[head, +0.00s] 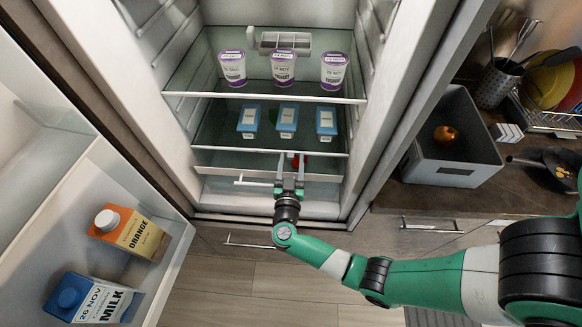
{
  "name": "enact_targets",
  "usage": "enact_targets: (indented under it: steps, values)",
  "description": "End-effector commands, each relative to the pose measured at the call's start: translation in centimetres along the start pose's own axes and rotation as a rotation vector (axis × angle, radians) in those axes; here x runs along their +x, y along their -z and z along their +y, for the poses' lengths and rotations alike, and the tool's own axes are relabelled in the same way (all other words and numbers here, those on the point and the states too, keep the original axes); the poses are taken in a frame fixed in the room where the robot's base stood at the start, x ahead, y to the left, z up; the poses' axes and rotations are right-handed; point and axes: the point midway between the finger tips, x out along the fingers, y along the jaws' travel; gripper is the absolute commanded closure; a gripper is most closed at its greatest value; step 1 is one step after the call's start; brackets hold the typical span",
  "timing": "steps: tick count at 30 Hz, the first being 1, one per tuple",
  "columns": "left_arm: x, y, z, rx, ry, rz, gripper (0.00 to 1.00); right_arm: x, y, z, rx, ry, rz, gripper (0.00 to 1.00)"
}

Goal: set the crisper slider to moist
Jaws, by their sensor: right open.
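The crisper drawer (222,160) sits low in the open fridge, under the glass shelves, with a pale bar handle (252,183) on its front. My right gripper (290,160) reaches in from the lower right and is at the middle of the drawer front. Its two fingers are apart and point into the fridge. A small red thing (299,161) shows beside the fingers; I cannot tell what it is. The slider and its marks cannot be made out; my gripper covers the middle of the drawer front. My left gripper is not in view.
The open fridge door with an orange carton (130,233) and a milk carton (92,300) is at the left. A grey bin (455,160) stands on the right counter.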

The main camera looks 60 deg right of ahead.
Motion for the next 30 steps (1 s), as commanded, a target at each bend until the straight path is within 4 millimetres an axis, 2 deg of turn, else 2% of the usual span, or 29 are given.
enact_targets:
  steps: [4, 12, 15, 19, 30]
  values:
    - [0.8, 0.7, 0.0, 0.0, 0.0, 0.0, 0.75, -2.2, 0.3, -0.1, -0.003, 0.006, 0.0, 0.43]
    - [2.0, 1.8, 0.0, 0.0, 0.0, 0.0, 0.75, -8.6, 0.3, -0.1, -0.003, 0.007, 0.001, 0.43]
    - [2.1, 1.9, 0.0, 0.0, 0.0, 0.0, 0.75, -10.2, 0.2, -0.1, -0.001, 0.004, 0.0, 0.43]
    - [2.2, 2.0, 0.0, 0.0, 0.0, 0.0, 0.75, -11.2, 0.1, 0.0, 0.0, 0.0, 0.001, 0.43]
    - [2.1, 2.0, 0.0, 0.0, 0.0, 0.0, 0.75, -11.3, 0.0, 0.0, 0.0, -0.001, 0.001, 0.43]
